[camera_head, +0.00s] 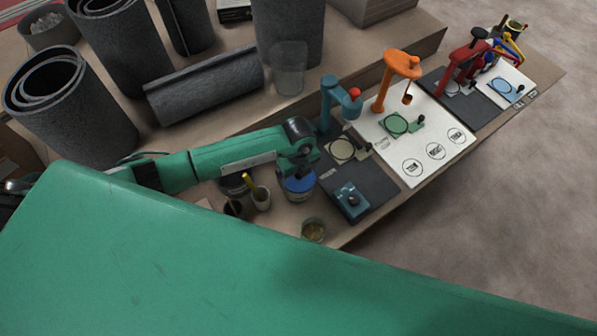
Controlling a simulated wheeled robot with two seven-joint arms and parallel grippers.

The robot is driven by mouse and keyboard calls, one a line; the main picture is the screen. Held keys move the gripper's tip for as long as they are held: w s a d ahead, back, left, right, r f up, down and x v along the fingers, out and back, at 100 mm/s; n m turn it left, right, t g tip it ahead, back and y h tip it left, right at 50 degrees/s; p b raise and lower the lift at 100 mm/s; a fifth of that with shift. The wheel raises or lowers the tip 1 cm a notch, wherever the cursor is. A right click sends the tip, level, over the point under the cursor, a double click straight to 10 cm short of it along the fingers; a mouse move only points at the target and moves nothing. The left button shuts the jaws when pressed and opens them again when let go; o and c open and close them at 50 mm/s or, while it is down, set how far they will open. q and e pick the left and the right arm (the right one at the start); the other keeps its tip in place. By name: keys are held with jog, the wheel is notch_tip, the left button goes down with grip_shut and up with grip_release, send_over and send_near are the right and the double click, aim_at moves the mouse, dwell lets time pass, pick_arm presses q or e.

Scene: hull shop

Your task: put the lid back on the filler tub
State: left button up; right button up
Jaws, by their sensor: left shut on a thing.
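My left gripper (299,170) points down at the end of my green arm, over the workbench. Directly under it is a round blue lid (300,186), and the gripper is shut on it. A paler tub wall (297,198) seems to show just below the blue. The gripper hides part of this, and I cannot tell whether the lid touches the rim or sits level. A small open round container (314,230) with brownish contents stands near the bench's front edge. My right gripper is not in view.
A cup with a yellow-handled tool (261,198) and a dark cup (233,208) stand left of the tub. A dark mat (375,187) with a blue-grey device (352,201) lies right. A teal stand (330,110) rises behind. Grey rolls (205,85) fill the back left.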

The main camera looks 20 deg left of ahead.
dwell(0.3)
pick_arm(q)
jog(key=o, duration=0.6)
jog(key=shift+r+p, duration=0.85)
jog(key=shift+r, duration=0.15)
jog(key=shift+r+p, duration=2)
jog(key=shift+r, duration=0.5)
grip_shut()
